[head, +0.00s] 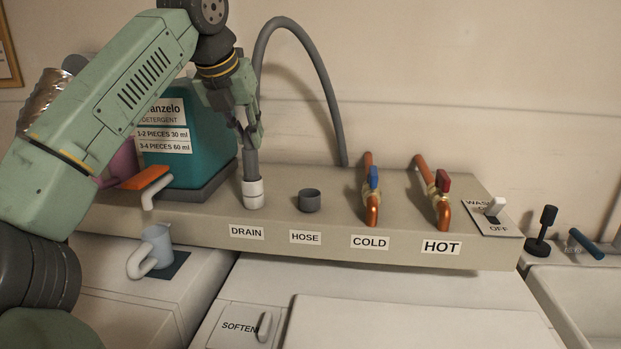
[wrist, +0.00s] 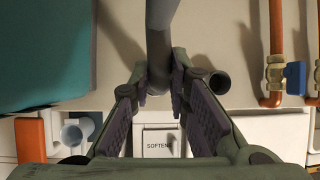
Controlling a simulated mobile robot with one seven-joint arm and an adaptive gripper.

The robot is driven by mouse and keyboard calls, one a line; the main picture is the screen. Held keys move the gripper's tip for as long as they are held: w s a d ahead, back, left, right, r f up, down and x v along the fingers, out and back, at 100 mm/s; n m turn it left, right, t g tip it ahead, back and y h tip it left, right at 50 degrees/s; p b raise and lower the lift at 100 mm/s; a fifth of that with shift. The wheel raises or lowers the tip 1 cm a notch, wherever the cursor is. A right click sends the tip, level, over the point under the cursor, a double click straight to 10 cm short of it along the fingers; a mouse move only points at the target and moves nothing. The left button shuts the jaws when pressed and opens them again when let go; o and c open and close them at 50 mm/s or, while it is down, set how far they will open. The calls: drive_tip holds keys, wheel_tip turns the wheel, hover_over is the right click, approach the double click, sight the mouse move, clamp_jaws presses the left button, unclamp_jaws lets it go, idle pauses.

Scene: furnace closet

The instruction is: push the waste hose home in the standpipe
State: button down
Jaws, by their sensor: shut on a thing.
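The grey waste hose (head: 321,84) arches up from the back of the ledge and over to my gripper (head: 250,132). My gripper is shut on the hose near its lower end, above the white standpipe (head: 253,195) labelled DRAIN. The hose end points down, nearly upright, and meets the standpipe's mouth. How deep it sits inside cannot be told. In the wrist view, the hose (wrist: 161,45) runs between the fingers of my gripper (wrist: 160,88). The standpipe is hidden there.
An empty dark grey cup (head: 309,202) labelled HOSE stands just right of the standpipe. The cold tap (head: 372,185) and hot tap (head: 441,190) stand further right. A teal detergent container (head: 200,140) is close on the left. A small jug (head: 156,246) stands lower left.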

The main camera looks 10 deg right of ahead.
drive_tip(key=shift+f, duration=0.45)
drive_tip(key=c, duration=1.4)
unclamp_jaws()
drive_tip(key=shift+c, duration=0.2)
drive_tip(key=shift+r, duration=0.1)
drive_tip(key=p+v, duration=0.3)
drive_tip(key=v, duration=0.5)
clamp_jaws()
